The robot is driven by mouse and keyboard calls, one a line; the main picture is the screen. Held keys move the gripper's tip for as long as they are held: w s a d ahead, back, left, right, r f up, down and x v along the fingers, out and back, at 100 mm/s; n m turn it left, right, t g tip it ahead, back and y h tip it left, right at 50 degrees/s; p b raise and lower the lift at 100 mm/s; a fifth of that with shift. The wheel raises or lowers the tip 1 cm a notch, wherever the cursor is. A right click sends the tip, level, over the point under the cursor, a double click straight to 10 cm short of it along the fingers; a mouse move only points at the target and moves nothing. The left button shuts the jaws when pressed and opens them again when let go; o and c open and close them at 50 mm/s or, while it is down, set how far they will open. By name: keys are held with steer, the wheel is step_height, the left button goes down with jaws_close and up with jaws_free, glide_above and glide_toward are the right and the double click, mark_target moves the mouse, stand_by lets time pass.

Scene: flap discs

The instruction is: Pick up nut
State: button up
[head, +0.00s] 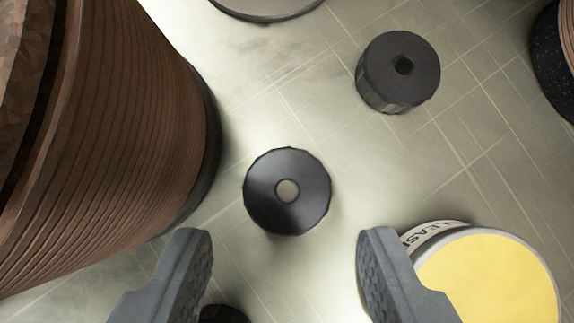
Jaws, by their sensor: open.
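A dark round piece with a faceted edge and a small grey centre (287,191) sits on the tiled floor in the middle of the view. A second dark, short cylinder with a hole in its top (398,72) stands farther off, up and to the right. Either could be the nut; I cannot tell which from their looks. My gripper (284,245) is open and empty at the bottom of the view. Its two grey fingers are wide apart, and the middle piece shows just beyond the gap between their tips, apparently untouched.
A large brown ribbed drum-like object (120,130) fills the left side. A yellow-topped can with lettering (487,281) stands close to my right finger. A dark object (223,314) is partly cut off at the bottom. Pale floor lies clear between the two dark pieces.

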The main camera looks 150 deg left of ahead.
mark_target(286, 179)
steer(key=x, duration=0.5)
steer(key=shift+w+d+f, duration=0.1)
steer(key=shift+w+f, duration=0.1)
steer(key=c, duration=0.6)
steer(key=shift+c, duration=0.2)
steer(key=shift+r, duration=0.1)
